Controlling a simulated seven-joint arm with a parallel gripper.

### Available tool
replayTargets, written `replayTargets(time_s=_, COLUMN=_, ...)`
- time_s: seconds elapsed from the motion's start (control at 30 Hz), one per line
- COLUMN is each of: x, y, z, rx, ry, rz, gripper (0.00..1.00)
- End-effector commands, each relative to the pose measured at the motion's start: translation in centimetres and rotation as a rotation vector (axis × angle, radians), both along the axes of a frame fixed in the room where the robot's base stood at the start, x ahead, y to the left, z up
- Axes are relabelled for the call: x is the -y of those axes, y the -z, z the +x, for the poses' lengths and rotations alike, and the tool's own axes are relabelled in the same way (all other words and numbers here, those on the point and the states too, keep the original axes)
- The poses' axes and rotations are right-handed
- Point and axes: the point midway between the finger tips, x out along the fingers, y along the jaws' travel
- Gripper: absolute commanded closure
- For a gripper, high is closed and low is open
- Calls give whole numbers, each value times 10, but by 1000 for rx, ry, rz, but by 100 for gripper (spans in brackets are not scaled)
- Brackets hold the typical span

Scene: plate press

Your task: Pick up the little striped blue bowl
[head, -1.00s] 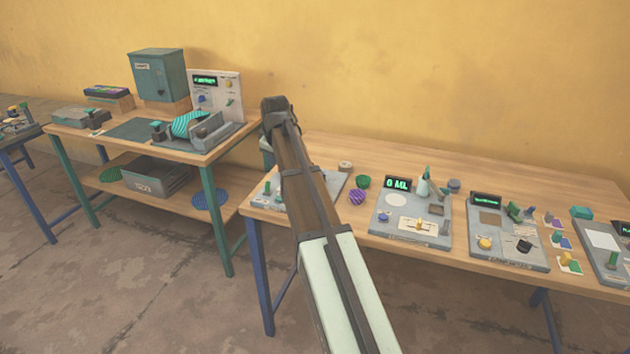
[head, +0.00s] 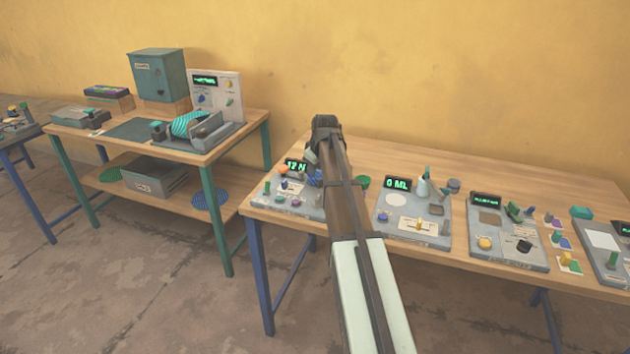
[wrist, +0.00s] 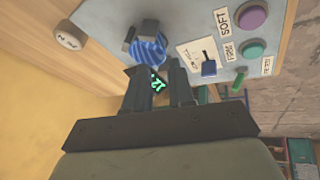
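The little striped blue bowl (wrist: 149,52) shows in the wrist view just beyond my fingertips, at the grey press panel (wrist: 185,20). In the head view a small blue part of it (head: 315,179) shows beside my arm, which hides the rest. My gripper (wrist: 158,72) has its two dark fingers apart with a gap between them, and green display digits show through the gap. The bowl looks outside the fingers; I cannot tell whether a fingertip touches it. In the head view my gripper is mostly hidden behind my own arm.
The panel has a purple button (wrist: 252,16), a green button (wrist: 251,47) and a blue lever (wrist: 208,67). A round pale block (wrist: 68,34) lies on the wood nearby. A green bowl (head: 363,182) and a scale panel (head: 402,222) stand right of my arm.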

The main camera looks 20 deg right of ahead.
Motion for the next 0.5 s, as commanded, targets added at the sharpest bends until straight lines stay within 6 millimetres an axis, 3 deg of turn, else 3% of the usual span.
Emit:
replayTargets(time_s=0.13, x=1, y=14, z=8, rx=-1, ry=0, rz=0, gripper=76)
replayTargets(time_s=0.5, x=2, y=29, z=16, rx=0, ry=-1, rz=-1, gripper=76)
